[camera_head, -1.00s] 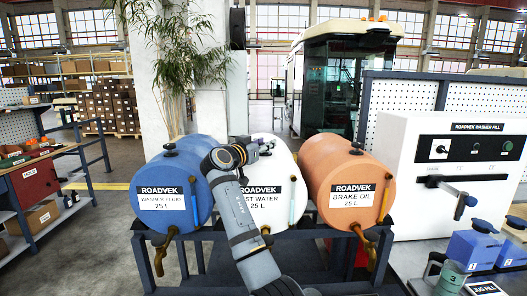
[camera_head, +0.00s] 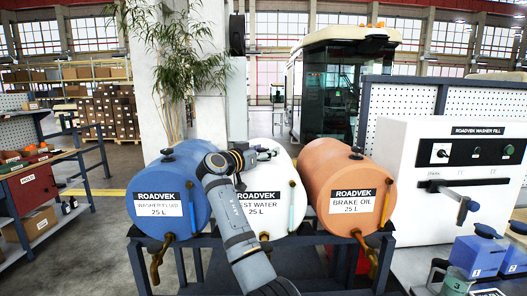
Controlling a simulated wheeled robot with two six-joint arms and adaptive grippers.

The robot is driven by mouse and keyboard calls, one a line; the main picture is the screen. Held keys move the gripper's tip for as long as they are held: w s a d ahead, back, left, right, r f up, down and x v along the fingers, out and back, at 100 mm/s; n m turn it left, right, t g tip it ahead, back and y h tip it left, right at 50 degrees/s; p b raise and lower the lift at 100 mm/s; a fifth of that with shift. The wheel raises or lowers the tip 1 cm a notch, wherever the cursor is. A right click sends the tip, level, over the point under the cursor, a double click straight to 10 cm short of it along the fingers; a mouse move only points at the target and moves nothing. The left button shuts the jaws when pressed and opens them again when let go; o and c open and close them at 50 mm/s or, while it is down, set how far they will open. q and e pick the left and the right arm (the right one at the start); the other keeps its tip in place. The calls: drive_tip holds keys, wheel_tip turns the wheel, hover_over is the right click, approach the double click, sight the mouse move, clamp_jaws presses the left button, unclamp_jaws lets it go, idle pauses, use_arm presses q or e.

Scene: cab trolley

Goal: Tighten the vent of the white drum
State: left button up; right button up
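The white drum (camera_head: 285,218) lies on its side in the rack between two other drums, its label reading "...st Water 25 L". My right arm rises from the bottom in front of it and covers part of its label and left side. My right gripper (camera_head: 266,154) is at the top of the white drum, pointing right. Its fingers are small and dark here, and I cannot tell whether they are open or shut. The white drum's vent is not clearly visible; the gripper covers that area. My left gripper is not in view.
A blue washer fluid drum (camera_head: 168,222) with a black top vent (camera_head: 168,154) stands left. An orange brake oil drum (camera_head: 345,188) stands right, its vent (camera_head: 356,152) on top. The dark rack (camera_head: 205,240) carries all three. A white washer-fill machine (camera_head: 405,215) is further right.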

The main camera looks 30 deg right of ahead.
drive_tip(key=shift+s+a+r, duration=0.15)
drive_tip(key=shift+a+r, duration=0.05)
drive_tip(key=shift+a, duration=0.2)
drive_tip(key=v, duration=1.1)
drive_tip(key=shift+s+a+f, duration=0.1)
drive_tip(key=shift+a+f, duration=0.05)
